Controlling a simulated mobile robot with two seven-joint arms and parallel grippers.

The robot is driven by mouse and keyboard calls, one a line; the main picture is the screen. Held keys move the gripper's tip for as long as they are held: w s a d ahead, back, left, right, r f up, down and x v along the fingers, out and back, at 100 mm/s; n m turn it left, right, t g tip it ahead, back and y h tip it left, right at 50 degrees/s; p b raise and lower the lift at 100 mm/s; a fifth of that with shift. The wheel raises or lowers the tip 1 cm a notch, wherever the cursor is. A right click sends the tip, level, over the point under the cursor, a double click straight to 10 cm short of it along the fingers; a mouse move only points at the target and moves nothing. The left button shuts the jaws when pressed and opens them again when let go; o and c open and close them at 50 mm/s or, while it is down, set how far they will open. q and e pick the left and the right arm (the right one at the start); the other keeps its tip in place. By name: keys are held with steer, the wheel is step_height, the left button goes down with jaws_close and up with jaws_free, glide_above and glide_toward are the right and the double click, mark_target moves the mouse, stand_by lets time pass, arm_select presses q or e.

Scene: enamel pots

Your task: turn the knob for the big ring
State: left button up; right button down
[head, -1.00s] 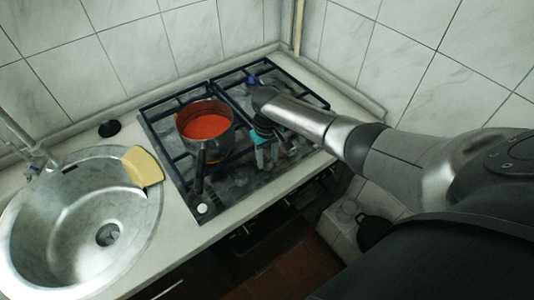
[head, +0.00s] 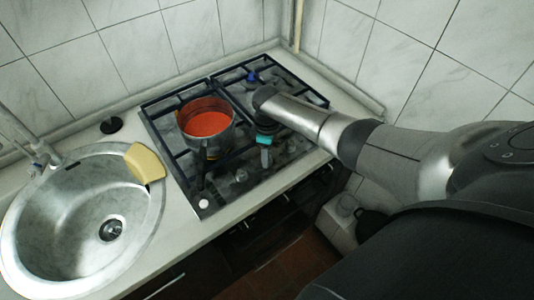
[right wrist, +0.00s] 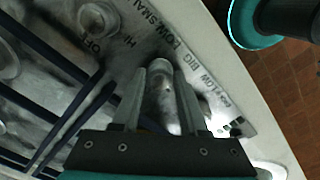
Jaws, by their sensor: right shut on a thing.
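My right gripper (right wrist: 160,100) is shut on a metal stove knob (right wrist: 161,77) in the right wrist view, with one finger on each side of it. Printed words including "LOW" and "BIG" run just beyond and to the right of this knob. In the head view my right gripper (head: 265,158) reaches down to the front of the gas stove (head: 240,181), right of the pot. My arm and gripper hide much of the knob area there.
A metal pot (head: 219,142) of red sauce stands on the stove's left side, its dark handle pointing forward. Another knob (right wrist: 95,18) lies up and left in the wrist view, near "OFF" and "HI". A sink (head: 60,235) and yellow sponge-like block (head: 145,163) are left.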

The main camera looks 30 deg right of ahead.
steer(key=shift+n, duration=0.5)
steer(key=shift+c, duration=2.1)
jaws_free()
steer(key=shift+r, duration=0.5)
step_height(320, 180, up, 14)
steer(key=p, duration=0.2)
steer(key=shift+r+p, duration=0.15)
steer(key=shift+p, duration=0.15)
